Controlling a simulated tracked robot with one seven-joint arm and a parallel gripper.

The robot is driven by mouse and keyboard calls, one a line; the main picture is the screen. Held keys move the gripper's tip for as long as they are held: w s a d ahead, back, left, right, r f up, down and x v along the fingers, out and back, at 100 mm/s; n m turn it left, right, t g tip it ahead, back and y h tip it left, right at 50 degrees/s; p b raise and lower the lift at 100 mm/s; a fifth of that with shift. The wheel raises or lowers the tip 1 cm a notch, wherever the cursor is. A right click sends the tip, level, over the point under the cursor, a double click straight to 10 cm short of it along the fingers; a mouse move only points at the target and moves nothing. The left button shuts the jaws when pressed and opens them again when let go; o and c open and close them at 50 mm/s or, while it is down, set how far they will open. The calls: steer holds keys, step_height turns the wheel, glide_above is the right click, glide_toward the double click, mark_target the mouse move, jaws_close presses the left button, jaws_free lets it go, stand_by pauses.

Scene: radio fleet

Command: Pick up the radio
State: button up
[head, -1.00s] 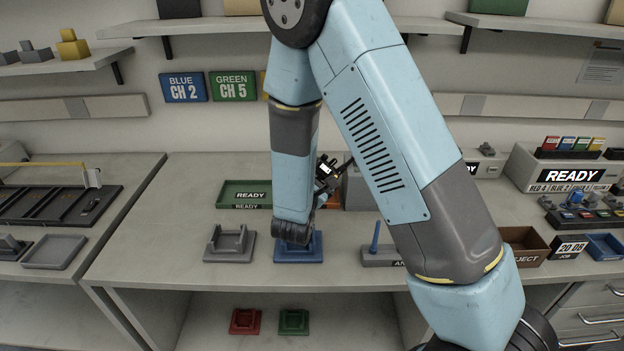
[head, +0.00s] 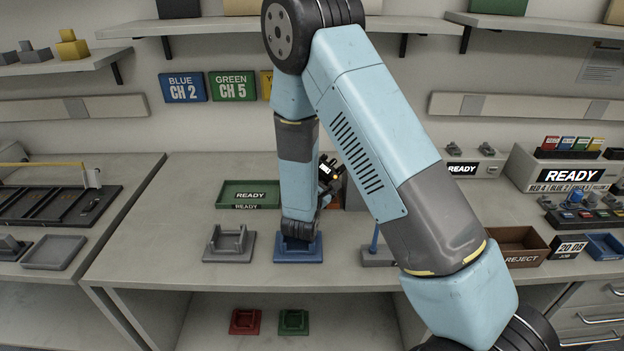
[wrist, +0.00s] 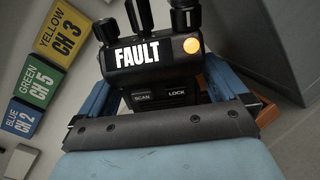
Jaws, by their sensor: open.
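The radio (wrist: 155,55) is a black handset with knobs on top, a white "FAULT" display, a lit orange lamp and SCAN and LOCK buttons. In the wrist view it is close in front of my gripper (wrist: 160,95), between its two blue fingers, which are open. I cannot tell whether either finger touches it. In the head view the radio (head: 327,170) shows small and partly hidden behind my arm. My gripper (head: 321,199) is low over the bench beside it, and its fingers are mostly hidden.
A blue cradle (head: 285,256) lies below my wrist, with a grey cradle (head: 229,256) to its left. A green READY tray (head: 232,188) stands behind them. A brown REJECT bin (head: 522,258) is at right.

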steer(key=shift+x, duration=1.1)
steer(key=shift+c, duration=0.2)
